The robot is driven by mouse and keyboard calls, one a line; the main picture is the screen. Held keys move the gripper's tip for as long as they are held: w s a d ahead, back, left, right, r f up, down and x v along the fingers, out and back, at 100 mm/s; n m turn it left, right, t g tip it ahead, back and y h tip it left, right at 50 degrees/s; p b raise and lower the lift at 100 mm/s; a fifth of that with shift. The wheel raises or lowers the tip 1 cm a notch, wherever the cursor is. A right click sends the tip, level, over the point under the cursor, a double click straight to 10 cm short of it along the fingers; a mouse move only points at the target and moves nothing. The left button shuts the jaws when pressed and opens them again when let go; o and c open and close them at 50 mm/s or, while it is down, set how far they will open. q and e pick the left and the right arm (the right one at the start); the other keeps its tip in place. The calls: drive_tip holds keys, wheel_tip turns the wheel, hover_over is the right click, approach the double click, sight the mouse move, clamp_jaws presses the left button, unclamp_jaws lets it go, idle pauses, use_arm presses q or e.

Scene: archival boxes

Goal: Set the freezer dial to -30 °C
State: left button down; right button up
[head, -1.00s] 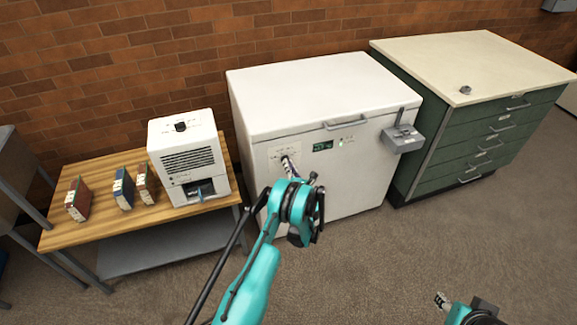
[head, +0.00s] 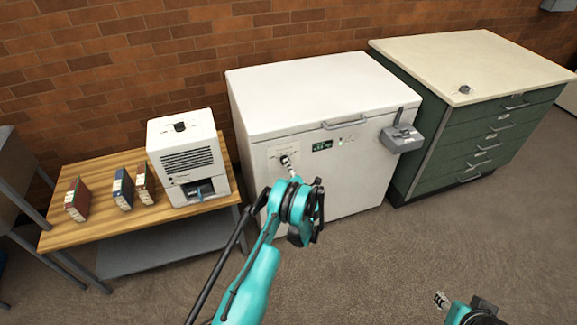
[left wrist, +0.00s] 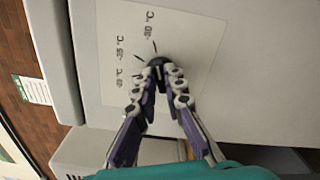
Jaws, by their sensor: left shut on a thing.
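The white chest freezer (head: 320,95) stands against the brick wall. Its dial sits on a pale label plate (head: 275,152) at the upper left of its front. My left gripper (head: 287,162) reaches the plate from the front. In the left wrist view, my left gripper (left wrist: 156,72) is shut on the dark round dial (left wrist: 154,61), its fingers on either side. Printed marks around the dial include -15 °C and -30 °C (left wrist: 149,25). The fingers hide much of the dial, and I cannot tell its exact setting. My right gripper (head: 440,299) is at the bottom right, away from the freezer.
A small green display (head: 322,146) is right of the plate, its digits too small to read. A wooden table (head: 100,225) with a white machine (head: 187,160) stands left, a green drawer cabinet (head: 480,140) right.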

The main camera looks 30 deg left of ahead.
idle(0.4)
use_arm(q)
drive_tip(key=c, duration=1.6)
unclamp_jaws()
wheel_tip(320, 180, up, 10)
